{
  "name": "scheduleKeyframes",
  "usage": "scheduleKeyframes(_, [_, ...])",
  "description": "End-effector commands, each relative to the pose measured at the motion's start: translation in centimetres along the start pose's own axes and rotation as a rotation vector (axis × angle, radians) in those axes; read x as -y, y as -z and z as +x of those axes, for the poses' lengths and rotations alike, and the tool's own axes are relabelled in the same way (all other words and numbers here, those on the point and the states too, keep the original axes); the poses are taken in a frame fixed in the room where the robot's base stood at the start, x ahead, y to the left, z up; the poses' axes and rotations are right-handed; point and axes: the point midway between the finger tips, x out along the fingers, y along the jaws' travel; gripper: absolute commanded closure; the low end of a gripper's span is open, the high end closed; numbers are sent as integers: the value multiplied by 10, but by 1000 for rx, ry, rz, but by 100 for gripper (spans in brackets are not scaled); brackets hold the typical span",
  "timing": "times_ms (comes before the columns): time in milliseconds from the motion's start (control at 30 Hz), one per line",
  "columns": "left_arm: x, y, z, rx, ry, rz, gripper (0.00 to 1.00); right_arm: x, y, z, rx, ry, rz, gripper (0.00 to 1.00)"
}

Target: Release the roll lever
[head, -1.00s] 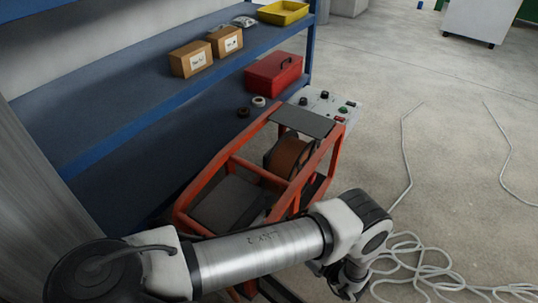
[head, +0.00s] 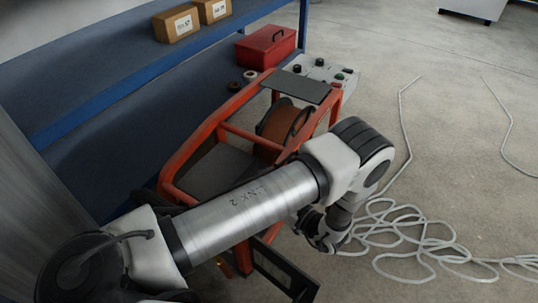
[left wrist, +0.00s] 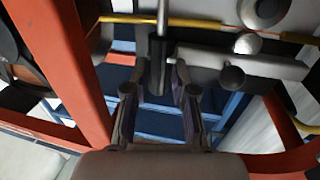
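The orange-framed machine (head: 194,144) stands in the middle of the head view, with a brown spool (head: 283,122) inside it. My left arm crosses in front of the frame, its wrist at the machine's right side; the fingers are hard to make out there. In the left wrist view my left gripper (left wrist: 160,92) has its two fingers apart. A dark upright bar (left wrist: 157,65), perhaps the roll lever, stands just beyond and between the fingertips; I cannot tell whether they touch it. A grey cylinder (left wrist: 245,65) with round knobs lies to its right. My right gripper is not in view.
A grey control box (head: 325,72) sits behind the frame. Looped white cable (head: 410,240) lies on the floor at right. Orange frame bars (left wrist: 68,70) border the left gripper.

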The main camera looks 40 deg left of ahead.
Motion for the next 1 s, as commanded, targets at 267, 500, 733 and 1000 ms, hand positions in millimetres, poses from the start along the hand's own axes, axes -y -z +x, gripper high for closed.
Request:
scheduleKeyframes(267, [-1,-6,-4,-44,-1,9,100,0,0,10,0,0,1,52])
scheduleKeyframes(500, [-6,-20,-27,-291,0,58,100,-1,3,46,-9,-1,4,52])
scheduleKeyframes(733, [-7,-14,-34,-368,1,73,100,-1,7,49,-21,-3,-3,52])
scheduleKeyframes(1000, [-7,-14,-33,-365,0,73,49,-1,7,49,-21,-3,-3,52])
